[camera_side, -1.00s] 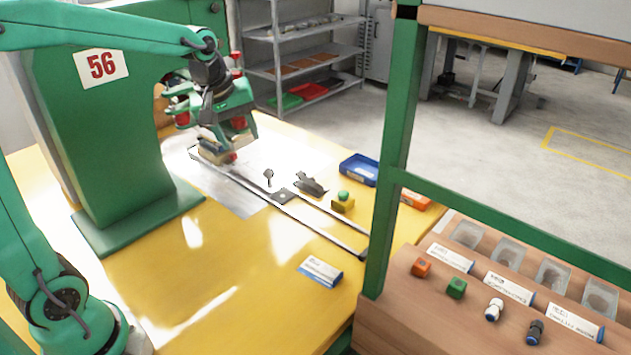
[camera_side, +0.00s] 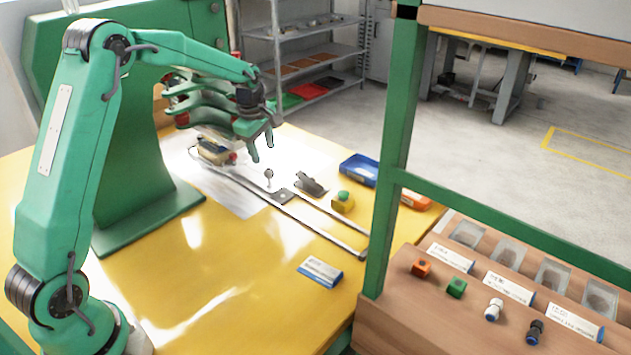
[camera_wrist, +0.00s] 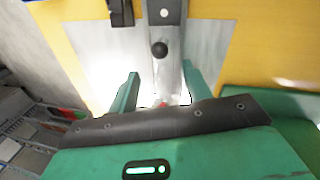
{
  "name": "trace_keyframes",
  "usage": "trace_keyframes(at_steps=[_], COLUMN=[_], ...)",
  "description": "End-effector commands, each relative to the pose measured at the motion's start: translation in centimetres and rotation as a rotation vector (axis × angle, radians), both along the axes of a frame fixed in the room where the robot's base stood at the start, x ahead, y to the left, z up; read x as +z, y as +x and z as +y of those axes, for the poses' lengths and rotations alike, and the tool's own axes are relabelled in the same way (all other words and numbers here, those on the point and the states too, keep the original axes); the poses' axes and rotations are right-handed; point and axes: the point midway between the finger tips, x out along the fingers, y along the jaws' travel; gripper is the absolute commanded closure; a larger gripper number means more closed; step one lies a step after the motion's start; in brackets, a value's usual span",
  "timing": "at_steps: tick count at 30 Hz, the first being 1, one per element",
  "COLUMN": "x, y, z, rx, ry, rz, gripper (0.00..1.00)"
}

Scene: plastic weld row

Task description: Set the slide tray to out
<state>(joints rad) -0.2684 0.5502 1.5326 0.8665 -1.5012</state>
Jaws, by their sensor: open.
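A small round knob (camera_side: 268,174) on a stem stands near the plate. The wrist view shows a black knob (camera_wrist: 158,49) on a grey metal strip. My gripper (camera_side: 262,151) is open and empty, pointing down just above the knob in the side view. In the wrist view its two fingers (camera_wrist: 162,88) straddle the strip, with the knob ahead of them. I see no contact with the knob.
The green machine's head (camera_side: 195,105) hangs close to the left of my gripper. The yellow table's front is mostly clear, apart from a small label (camera_side: 320,272).

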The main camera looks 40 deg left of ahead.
Motion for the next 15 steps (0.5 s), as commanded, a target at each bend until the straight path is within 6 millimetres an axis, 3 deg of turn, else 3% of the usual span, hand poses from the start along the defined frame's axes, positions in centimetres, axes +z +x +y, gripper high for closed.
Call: trace_keyframes(at_steps=[8, 15], x=[-0.5, -2.5], y=[0.1, 0.4], z=[0.0, 0.1], rx=[0.0, -0.001], ry=[0.0, 0.0], rz=[0.001, 0.003], gripper=[0.51, 0.51])
